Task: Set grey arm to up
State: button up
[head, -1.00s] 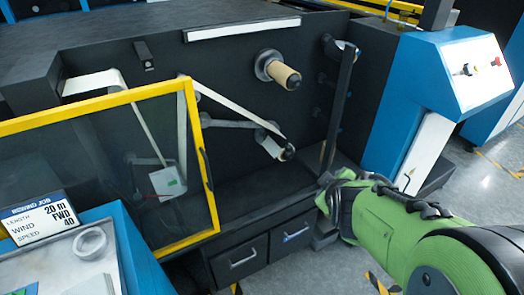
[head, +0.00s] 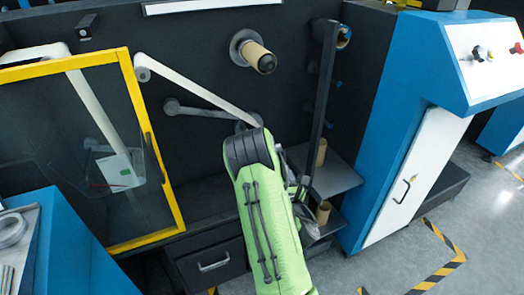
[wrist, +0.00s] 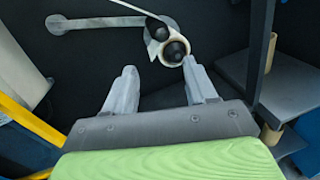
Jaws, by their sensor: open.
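The grey arm (head: 200,111) is on the dark machine panel. It runs nearly level from a round pivot at its left to its right end, which my green arm partly covers in the head view. In the wrist view the grey arm (wrist: 98,22) ends at the right by a black knob and a pale ring-like roll (wrist: 174,49) with a black centre. My gripper (wrist: 158,84) is open and empty, its two fingers pointing at the panel below that roll end. The right fingertip appears close to the roll; I cannot tell whether they touch.
A white web (head: 195,88) slants down toward the roll end. A cardboard core on a spindle (head: 258,57) is above. A dark upright bar (head: 322,90) and shelves with brown cores (head: 323,212) are at the right. A yellow-framed guard door (head: 160,160) stands at the left.

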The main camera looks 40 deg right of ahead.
jog(key=p+x, duration=0.7)
jog(key=x, duration=0.7)
jog(key=shift+d, duration=0.15)
jog(key=shift+s, duration=0.1)
grip_shut()
